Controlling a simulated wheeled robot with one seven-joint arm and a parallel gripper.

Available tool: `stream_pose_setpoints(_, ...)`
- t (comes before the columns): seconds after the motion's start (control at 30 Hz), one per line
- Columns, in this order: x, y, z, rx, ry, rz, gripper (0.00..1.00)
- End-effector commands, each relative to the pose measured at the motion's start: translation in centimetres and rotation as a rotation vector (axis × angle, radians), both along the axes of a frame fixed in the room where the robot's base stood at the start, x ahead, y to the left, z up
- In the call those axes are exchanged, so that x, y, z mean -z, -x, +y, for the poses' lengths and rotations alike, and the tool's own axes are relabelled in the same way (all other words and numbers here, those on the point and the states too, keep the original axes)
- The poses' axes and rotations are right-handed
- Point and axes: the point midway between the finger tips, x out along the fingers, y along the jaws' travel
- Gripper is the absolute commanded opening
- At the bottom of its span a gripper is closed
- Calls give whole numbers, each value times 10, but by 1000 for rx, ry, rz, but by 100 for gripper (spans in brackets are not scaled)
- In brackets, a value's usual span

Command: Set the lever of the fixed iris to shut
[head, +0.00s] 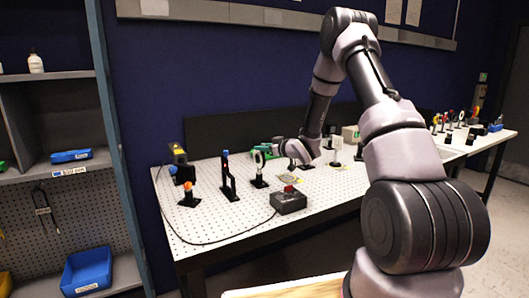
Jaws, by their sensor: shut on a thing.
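My gripper (277,149) is small and far off in the head view, low over the perforated optical table (225,224). Its fingertips point left, to the right edge of a pale round ring on a dark post (259,167), which looks like the fixed iris. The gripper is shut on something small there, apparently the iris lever. The lever itself is too small to make out, and its setting cannot be told.
A dark box with a red button (289,201) stands in front, its cable trailing left. Tall black mount (229,180), orange-topped mount (188,194) and yellow-black device (178,154) stand left. A pale mount (336,150) stands right of the gripper.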

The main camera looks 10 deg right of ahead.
Motion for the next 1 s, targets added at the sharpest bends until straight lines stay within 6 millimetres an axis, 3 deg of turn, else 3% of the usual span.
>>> stream_pose_setpoints(0.3,-6,-10,3,0,52,153,0)
stream_pose_setpoints(0.67,-6,-11,3,1,60,170,0)
stream_pose_setpoints(0.7,-6,-11,3,1,59,170,33)
stream_pose_setpoints(0.77,-6,-11,3,1,59,170,56)
stream_pose_setpoints(1.0,-6,-10,3,1,60,170,60)
